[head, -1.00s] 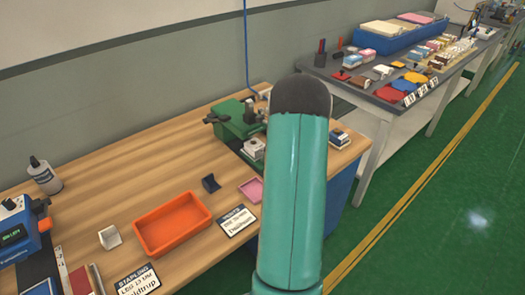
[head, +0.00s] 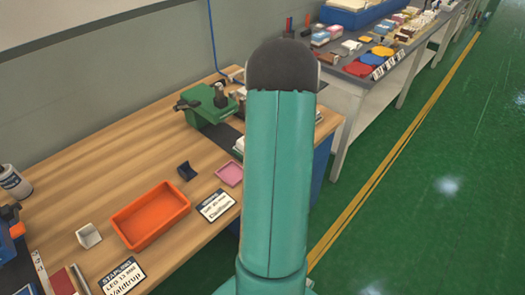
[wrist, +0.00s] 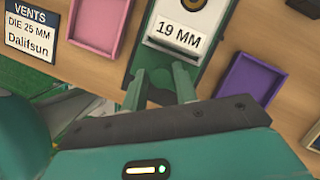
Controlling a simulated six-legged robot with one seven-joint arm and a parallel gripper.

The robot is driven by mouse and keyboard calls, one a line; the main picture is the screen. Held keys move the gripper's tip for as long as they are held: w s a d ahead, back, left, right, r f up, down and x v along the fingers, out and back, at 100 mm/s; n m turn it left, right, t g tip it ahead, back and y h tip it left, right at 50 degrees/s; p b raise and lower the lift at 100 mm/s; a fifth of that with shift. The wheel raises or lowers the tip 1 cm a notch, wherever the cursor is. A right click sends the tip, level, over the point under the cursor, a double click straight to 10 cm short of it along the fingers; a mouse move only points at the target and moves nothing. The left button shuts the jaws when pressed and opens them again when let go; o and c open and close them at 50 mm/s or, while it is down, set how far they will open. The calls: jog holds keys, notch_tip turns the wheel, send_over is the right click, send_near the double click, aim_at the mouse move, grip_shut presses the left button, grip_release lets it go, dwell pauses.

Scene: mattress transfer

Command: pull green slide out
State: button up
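The green slide (wrist: 208,72) is in the wrist view, at top centre. It carries a white block (wrist: 176,32) with a "19 MM" label. In the head view the green press (head: 212,104) stands at the back of the wooden table. My teal arm hides the gripper and most of the slide there.
A pink tray (wrist: 98,22) lies left of the slide, a purple tray (wrist: 257,85) right of it. An orange tray (head: 150,213) and a "VENTS" card (wrist: 32,24) are also on the table (head: 110,180). Green floor (head: 430,200) is open to the right.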

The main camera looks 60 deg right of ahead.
jog(key=shift+w, duration=0.15)
jog(key=v, duration=1.3)
jog(key=shift+r, duration=0.3)
jog(key=w+a+r+n, duration=0.3)
jog(key=w+a+n, duration=0.1)
jog(key=a, duration=0.4)
jog(key=w+a+r+n, duration=0.3)
jog(key=a+r+n, duration=0.15)
jog(key=a, duration=0.35)
jog(key=w+a+r+n, duration=0.2)
jog(key=w+a+n, duration=0.25)
jog(key=a, duration=0.25)
jog(key=s+a+r+n, duration=0.1)
jog(key=s+a+n, duration=0.3)
jog(key=a+n, duration=0.5)
jog(key=s+a+r+n+t+h, duration=0.1)
jog(key=s+a+n, duration=0.3)
jog(key=a+n, duration=0.5)
jog(key=a+r, duration=0.1)
jog(key=a, duration=0.5)
jog(key=shift+a+n+h, duration=0.3)
jog(key=shift+a+n, duration=0.05)
jog(key=shift+n, duration=0.05)
